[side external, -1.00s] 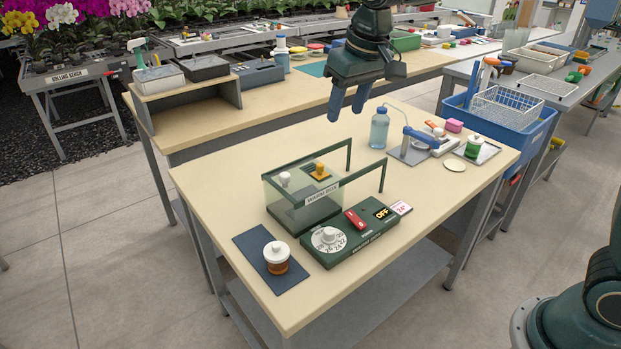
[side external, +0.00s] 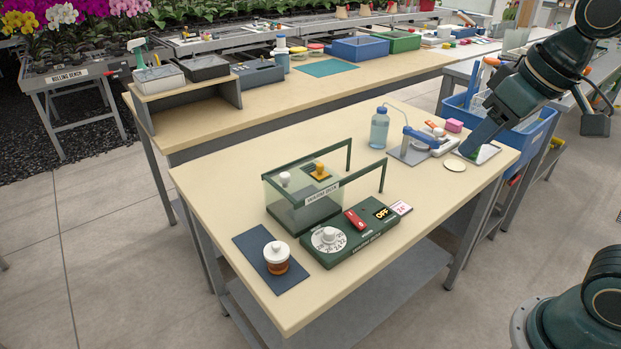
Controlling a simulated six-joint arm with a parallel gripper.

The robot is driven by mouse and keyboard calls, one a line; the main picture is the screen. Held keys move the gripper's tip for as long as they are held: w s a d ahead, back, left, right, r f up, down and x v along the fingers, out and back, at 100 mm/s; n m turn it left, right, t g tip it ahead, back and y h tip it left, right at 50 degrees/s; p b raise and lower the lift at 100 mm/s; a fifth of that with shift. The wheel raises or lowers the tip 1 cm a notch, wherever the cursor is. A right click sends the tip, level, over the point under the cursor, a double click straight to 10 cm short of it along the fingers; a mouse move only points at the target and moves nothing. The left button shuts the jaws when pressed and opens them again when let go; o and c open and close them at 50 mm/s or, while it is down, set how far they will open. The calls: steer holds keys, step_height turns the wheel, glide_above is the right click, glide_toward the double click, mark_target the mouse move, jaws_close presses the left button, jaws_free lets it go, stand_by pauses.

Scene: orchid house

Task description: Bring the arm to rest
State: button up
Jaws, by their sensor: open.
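My gripper (side external: 474,141) is at the right of the front table, with its blue-grey fingers pointing down and to the left. It appears over the small tray (side external: 489,154) at the table's right end. The jaws are open; from this angle the fingers overlap, and I cannot tell how far above the tray they are. The small white jar with a green top is mostly hidden behind the fingers.
The waxing oven (side external: 322,205) stands mid-table with its glass lid raised, its display reading OFF. A lidded amber jar (side external: 276,258) sits on a dark mat (side external: 250,243). A bottle (side external: 379,130) and a blue-armed sealer (side external: 418,137) stand left of my gripper.

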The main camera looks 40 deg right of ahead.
steer(key=s+f, duration=0.3)
steer(key=s, duration=0.3)
steer(key=shift+s+d+f+t, duration=0.15)
steer(key=shift+d+t, duration=0.15)
stand_by(0.8)
